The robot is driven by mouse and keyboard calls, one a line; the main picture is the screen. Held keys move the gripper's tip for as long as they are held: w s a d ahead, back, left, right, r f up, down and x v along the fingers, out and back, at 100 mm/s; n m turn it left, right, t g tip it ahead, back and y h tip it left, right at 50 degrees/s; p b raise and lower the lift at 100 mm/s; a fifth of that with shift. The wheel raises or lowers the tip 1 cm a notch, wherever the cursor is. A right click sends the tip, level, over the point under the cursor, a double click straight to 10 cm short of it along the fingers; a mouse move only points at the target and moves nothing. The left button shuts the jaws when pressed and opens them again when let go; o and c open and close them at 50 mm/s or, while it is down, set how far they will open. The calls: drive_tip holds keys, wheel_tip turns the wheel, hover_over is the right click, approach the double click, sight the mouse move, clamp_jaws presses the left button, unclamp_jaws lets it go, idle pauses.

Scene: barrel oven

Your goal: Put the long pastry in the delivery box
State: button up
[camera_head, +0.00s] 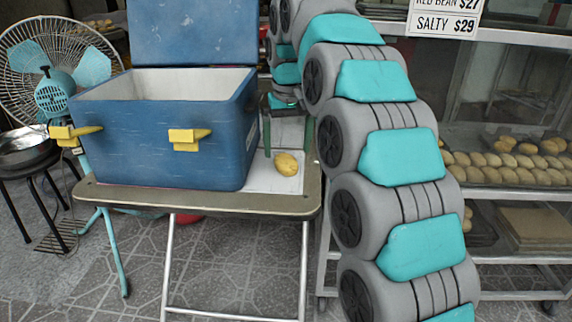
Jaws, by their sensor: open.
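The long pastry (286,164), small, golden-brown and oval, lies on the white top of the folding table, just right of the delivery box. The delivery box (160,145) is blue with yellow handles. Its lid is raised at the back and its pale inside shows along the upper walls; its floor is hidden. My gripper (287,146) is right of the box, above and a little behind the pastry.
The folding table (215,200) has a bare front edge. A fan (60,75) and a stool with a metal bowl (25,148) stand at left. A rack with trays of buns (515,165) is at right, partly behind my arm.

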sight(286, 159)
drive_tip(key=shift+w+a+f, duration=0.1)
drive_tip(key=shift+f, duration=1.65)
drive_tip(key=shift+c, duration=0.2)
drive_tip(key=c, duration=1.5)
drive_tip(key=shift+c, duration=0.2)
drive_tip(key=shift+r, duration=0.15)
